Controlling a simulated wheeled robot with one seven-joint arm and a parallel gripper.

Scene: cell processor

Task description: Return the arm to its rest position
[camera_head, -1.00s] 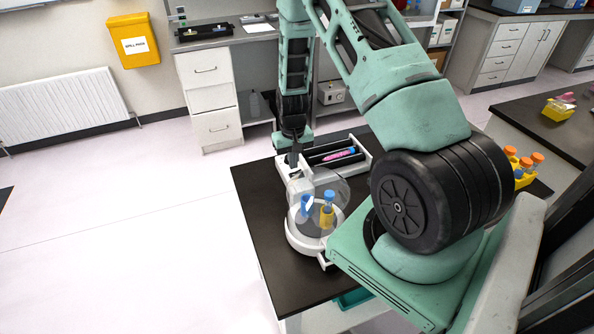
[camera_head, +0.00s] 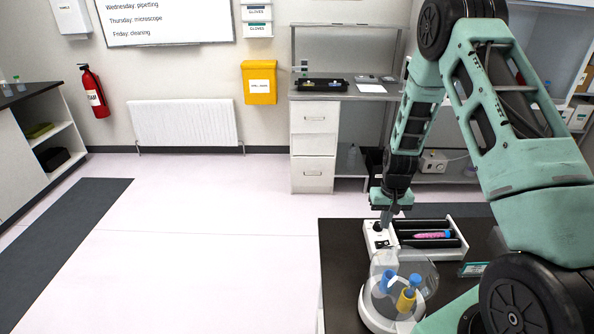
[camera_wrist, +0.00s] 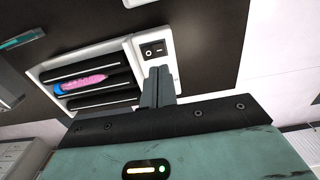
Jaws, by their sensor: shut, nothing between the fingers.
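My arm reaches out over the black-topped table (camera_head: 341,240) on the right of the head view, bent high at the elbow. My gripper (camera_head: 386,218) points down at the left end of the white roller device (camera_head: 460,226), close to its switch panel. The wrist view shows my gripper (camera_wrist: 159,84) shut and empty, its fingers together beside the panel with the black rocker switch (camera_wrist: 153,50). Whether the fingertips touch the panel cannot be told. A tube with pink contents and a blue cap (camera_wrist: 80,84) lies on the black rollers.
A round white device with a clear lid (camera_head: 366,306) holds blue- and yellow-coloured tubes (camera_head: 405,299), near my gripper. Open floor (camera_head: 200,260) lies to the left. A drawer cabinet (camera_head: 313,145) and a radiator (camera_head: 185,122) stand at the back.

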